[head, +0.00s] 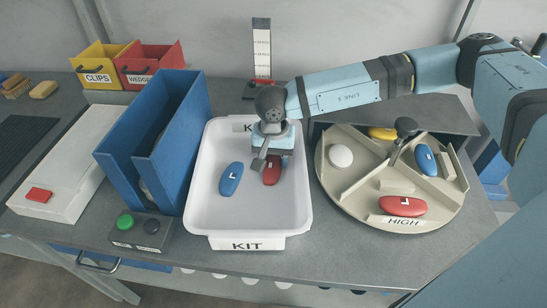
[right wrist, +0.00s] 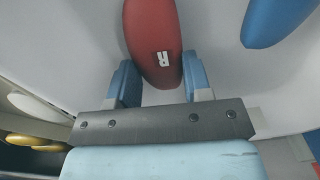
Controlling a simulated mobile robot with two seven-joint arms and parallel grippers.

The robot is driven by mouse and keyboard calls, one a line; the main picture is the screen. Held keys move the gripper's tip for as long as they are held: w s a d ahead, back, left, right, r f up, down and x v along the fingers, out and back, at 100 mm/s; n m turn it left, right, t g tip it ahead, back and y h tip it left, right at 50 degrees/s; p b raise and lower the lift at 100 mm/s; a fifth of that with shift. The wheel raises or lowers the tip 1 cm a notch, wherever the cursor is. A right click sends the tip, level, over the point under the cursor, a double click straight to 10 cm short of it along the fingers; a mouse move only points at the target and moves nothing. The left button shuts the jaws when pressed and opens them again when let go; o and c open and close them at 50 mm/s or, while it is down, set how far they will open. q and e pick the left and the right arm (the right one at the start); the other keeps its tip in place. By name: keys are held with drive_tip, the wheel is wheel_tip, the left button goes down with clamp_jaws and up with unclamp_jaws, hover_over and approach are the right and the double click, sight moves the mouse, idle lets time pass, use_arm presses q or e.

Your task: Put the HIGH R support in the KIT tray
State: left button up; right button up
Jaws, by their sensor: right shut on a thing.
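The white KIT tray (head: 247,242) stands in the middle of the table. My right gripper (head: 268,158) reaches into its back right part, pointing down. It is shut on a red support (head: 272,172). In the right wrist view the red support (right wrist: 153,40) shows a white R, with a blue finger on each side. I cannot tell whether it touches the tray floor. A blue support (head: 231,179) marked L lies in the tray to its left. The carousel's HIGH section (head: 403,222) holds a red support (head: 402,206) marked L. My left gripper is not in view.
The round beige carousel (head: 335,188) is right of the tray, with a dark knob (head: 405,127), a blue support (head: 426,160), a yellow one (head: 382,133) and a white round piece (head: 341,156). A tall blue holder (head: 165,150) stands close on the tray's left.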

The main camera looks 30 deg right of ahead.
sight(273, 162)
drive_tip(key=shift+f, duration=0.1)
drive_tip(key=o, duration=0.9)
wheel_tip(273, 162, up, 12)
drive_tip(key=p, duration=0.1)
drive_tip(key=shift+r, duration=0.2)
drive_tip(key=shift+s+f, duration=0.1)
